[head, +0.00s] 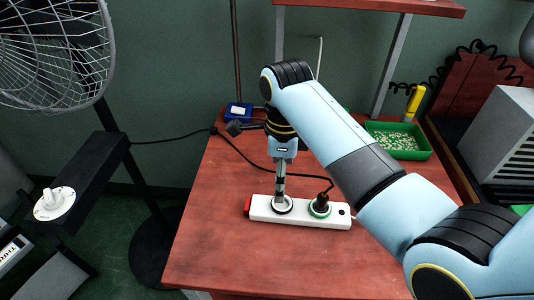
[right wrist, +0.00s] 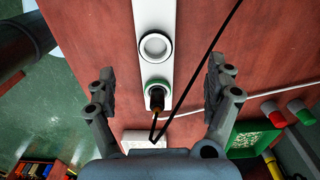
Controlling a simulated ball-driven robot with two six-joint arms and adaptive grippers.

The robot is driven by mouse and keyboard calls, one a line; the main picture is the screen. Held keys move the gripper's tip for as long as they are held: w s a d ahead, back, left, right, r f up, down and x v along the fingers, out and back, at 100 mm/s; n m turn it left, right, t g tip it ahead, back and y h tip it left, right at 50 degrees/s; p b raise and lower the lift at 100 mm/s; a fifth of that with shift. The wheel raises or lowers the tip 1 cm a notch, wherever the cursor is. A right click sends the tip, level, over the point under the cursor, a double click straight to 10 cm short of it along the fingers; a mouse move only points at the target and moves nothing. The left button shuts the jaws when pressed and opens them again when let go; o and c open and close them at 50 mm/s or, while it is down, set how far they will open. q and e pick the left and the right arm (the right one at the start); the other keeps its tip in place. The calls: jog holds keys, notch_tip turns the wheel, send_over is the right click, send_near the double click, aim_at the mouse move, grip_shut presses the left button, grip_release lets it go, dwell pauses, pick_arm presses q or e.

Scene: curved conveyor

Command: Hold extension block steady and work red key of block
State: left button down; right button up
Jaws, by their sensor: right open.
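The white extension block (head: 333,218) lies on the red-brown table, with its red key (head: 248,205) at the left end. A black plug (head: 321,202) sits in its green-ringed socket; the plug (right wrist: 157,98) also shows in the right wrist view. My right gripper (head: 281,188) points down over the block's empty socket; I cannot tell its exact height. In the right wrist view my right gripper (right wrist: 159,75) is open, its fingers on either side of the block (right wrist: 153,18), with nothing held. The red key is outside that view. My left gripper is not in view.
A black cord (head: 260,165) runs from the plug across the table. A green tray (head: 425,155) of pale bits, a yellow-handled tool (head: 414,103) and a blue box (head: 239,111) stand at the back. A fan (head: 60,50) stands left. The table front is clear.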

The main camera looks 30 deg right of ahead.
aim_at(281, 207)
jog(key=shift+s+f, duration=0.8)
jog(key=shift+f, duration=0.35)
jog(key=f, duration=0.1)
jog(key=f+b, duration=0.1)
jog(key=f, duration=0.1)
jog(key=shift+w+f, duration=0.3)
jog(key=shift+w, duration=0.1)
notch_tip(281, 207, down, 4)
jog(key=shift+r, duration=0.25)
jog(key=shift+f+b, duration=0.3)
jog(key=shift+f, duration=0.15)
jog(key=shift+c, duration=1.1)
jog(key=c, duration=1.4)
jog(key=o, duration=0.9)
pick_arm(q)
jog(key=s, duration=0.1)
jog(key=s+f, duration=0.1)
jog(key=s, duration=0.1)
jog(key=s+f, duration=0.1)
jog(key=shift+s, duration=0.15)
pick_arm(e)
jog(key=c, duration=1)
